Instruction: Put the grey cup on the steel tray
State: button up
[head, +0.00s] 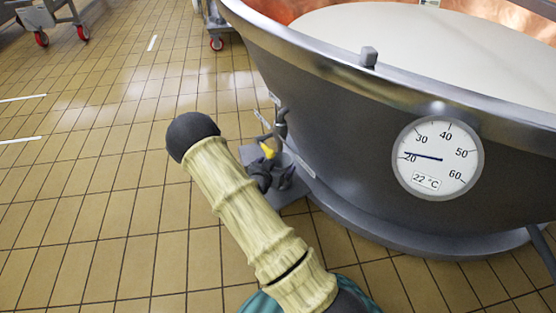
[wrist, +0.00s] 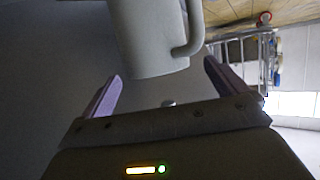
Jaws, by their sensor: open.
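The grey cup (wrist: 150,38) shows at the top middle of the wrist view, with its handle (wrist: 194,30) on the right. Its upper part is cut off by the picture edge. My gripper (wrist: 162,70) is open, with one purple finger at left and one at right. The cup lies just ahead of the fingertips, roughly in line with the gap; I cannot tell whether they touch it. I cannot make out the steel tray for sure in either view. My gripper and the cup are not clearly visible in the head view.
A large vat (head: 330,110) of pale liquid with a dial thermometer (head: 438,157) fills the right of the head view. A small grey slab (head: 284,194) with dark and yellow parts sits at its foot. Wheeled frames stand at the back. The tiled floor (head: 90,190) at left is clear.

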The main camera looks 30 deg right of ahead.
jog(key=p+v, duration=0.3)
jog(key=v, duration=0.5)
jog(key=shift+s+a+r, duration=0.1)
jog(key=shift+r, duration=0.05)
jog(key=s+a+r+n+g+y, duration=0.35)
jog(key=s+a+r+y, duration=0.25)
jog(key=a+r+y, duration=0.3)
jog(key=s+r+n+g+y, duration=0.1)
jog(key=s+r+n+g, duration=0.2)
jog(key=s+r+n, duration=0.3)
jog(key=s+r, duration=0.4)
jog(key=s, duration=0.3)
jog(key=shift+s+a, duration=0.15)
jog(key=shift+s, duration=0.05)
